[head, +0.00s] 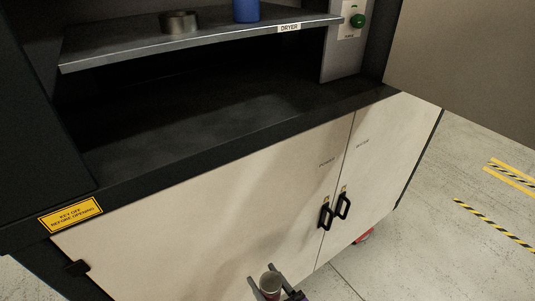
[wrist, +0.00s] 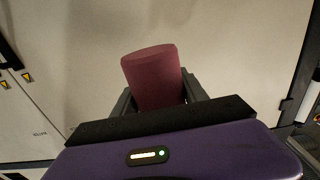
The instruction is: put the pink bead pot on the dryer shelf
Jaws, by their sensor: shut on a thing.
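The pink bead pot (wrist: 153,75) is a dull pink cylinder between the two fingers of my gripper (wrist: 158,92) in the wrist view. My gripper is shut on it. In the head view the pot (head: 270,284) shows at the bottom edge with its round top up, and my gripper (head: 266,277) is partly cut off by the frame. Both are in front of the pale cabinet doors, lower in the picture than the shelf. The dryer shelf (head: 200,46) is a grey metal plate with a DRYER label on its front edge.
A short grey round tin (head: 179,21) and a blue cylinder (head: 246,10) stand on the shelf. A dark ledge (head: 180,120) lies below it. A green button (head: 357,20) is on the right. An open panel (head: 470,60) fills the upper right. Black door handles (head: 334,212) stick out.

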